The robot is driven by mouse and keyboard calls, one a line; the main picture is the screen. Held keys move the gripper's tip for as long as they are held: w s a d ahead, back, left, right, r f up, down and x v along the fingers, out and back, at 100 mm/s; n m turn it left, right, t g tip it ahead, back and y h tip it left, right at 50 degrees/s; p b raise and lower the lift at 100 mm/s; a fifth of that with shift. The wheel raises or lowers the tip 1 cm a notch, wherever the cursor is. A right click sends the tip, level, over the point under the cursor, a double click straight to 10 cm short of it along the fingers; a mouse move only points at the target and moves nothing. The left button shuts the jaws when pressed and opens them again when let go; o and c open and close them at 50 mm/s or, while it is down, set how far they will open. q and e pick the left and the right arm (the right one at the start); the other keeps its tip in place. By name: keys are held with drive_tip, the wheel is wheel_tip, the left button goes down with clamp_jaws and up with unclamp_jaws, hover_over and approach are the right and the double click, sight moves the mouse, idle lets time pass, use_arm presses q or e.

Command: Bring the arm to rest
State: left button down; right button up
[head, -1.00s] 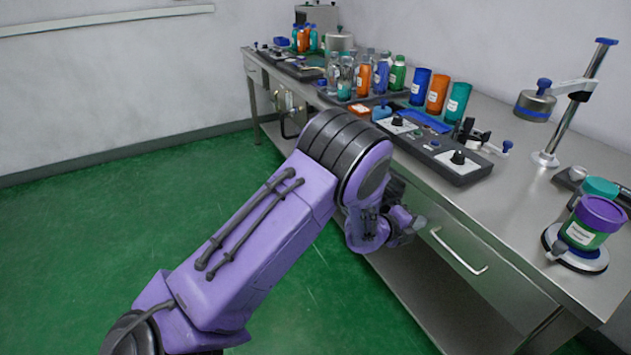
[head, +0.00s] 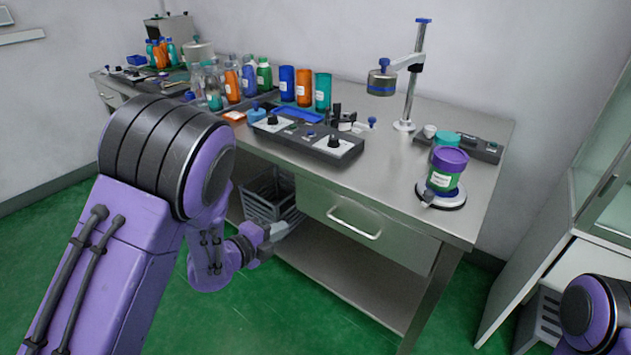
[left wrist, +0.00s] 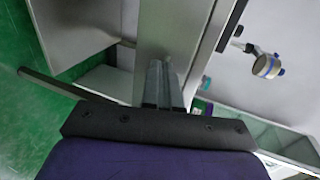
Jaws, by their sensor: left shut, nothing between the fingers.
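My left arm (head: 140,230) comes in from the left, purple and black, and its left gripper (head: 280,229) is in front of the bench, below the top and beside the drawer front. The gripper's fingers are together with nothing between them. In the left wrist view the shut fingers (left wrist: 164,85) point toward the bench edge. Part of my right arm (head: 592,318) shows at the lower right corner; its gripper is out of the picture.
The steel bench (head: 455,215) carries a control box (head: 308,140), several bottles and sleeves, a post stand (head: 408,90), and a purple-lidded jar (head: 446,170) on a round base. A dark crate (head: 270,200) sits beneath. A cabinet (head: 560,240) stands right. Green floor lies open left.

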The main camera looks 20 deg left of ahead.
use_arm(q)
drive_tip(key=s+a+f+n+g+y+p, duration=0.25)
drive_tip(key=s+f+n, duration=0.3)
drive_tip(key=n, duration=0.65)
drive_tip(key=s+a+f+n+g+y+p, duration=0.2)
drive_tip(key=s+a+f+n+y, duration=0.25)
drive_tip(key=n, duration=0.65)
drive_tip(key=s+d+f+n+g+p, duration=0.1)
drive_tip(key=s+f+n+g+p, duration=0.1)
drive_tip(key=s, duration=0.9)
drive_tip(key=s+d+f+n+g+y+p, duration=0.1)
drive_tip(key=s+f+n+g+p, duration=0.1)
drive_tip(key=s, duration=0.9)
wheel_tip(320, 180, down, 3)
drive_tip(key=shift+d+r+n+g, duration=0.15)
drive_tip(key=shift+n+g, duration=0.65)
drive_tip(key=shift+g, duration=0.25)
drive_tip(key=shift+s, duration=0.1)
